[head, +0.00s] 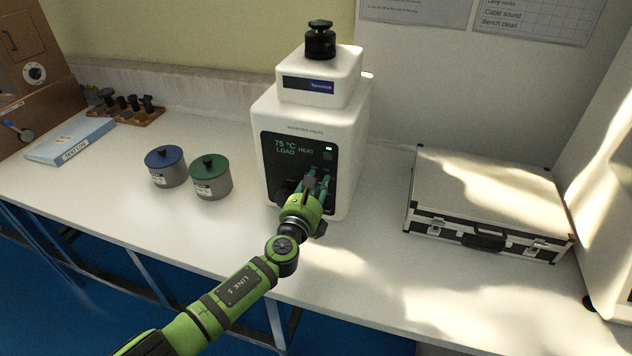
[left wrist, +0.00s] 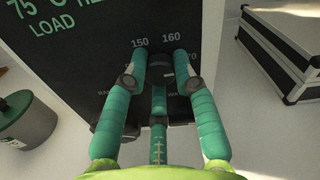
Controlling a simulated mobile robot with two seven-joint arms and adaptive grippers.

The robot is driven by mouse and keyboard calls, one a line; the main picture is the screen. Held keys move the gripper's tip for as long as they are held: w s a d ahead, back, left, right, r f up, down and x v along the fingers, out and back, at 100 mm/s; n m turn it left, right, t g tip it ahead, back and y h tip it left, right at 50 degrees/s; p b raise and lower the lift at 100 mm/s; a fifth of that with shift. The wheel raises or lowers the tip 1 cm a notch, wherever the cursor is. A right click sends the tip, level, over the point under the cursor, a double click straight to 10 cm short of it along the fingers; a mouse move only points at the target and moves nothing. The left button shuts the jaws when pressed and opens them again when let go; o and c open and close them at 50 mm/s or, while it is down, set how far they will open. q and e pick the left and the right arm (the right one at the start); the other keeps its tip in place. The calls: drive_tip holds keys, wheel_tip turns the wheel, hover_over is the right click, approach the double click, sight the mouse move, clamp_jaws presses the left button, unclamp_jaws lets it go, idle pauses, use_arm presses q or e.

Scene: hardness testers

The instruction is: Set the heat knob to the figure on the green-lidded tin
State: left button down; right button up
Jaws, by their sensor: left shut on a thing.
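The white mounting press (head: 310,115) stands at the middle of the bench, its dark front panel reading 75 °C with LOAD and HEAT. My left gripper (head: 317,182) is at the panel's lower right, below HEAT. In the left wrist view its green fingers close on the dark heat knob (left wrist: 182,66). My right gripper is out of view.
A blue-lidded tin (head: 165,170) stands left of the green-lidded one. A silver case (head: 480,200) lies right of the press. The bench front is clear.

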use_arm(q)
drive_tip(key=shift+m, duration=0.3)
idle(0.4)
drive_tip(key=c, duration=1)
unclamp_jaws()
drive_tip(key=v, duration=1.2)
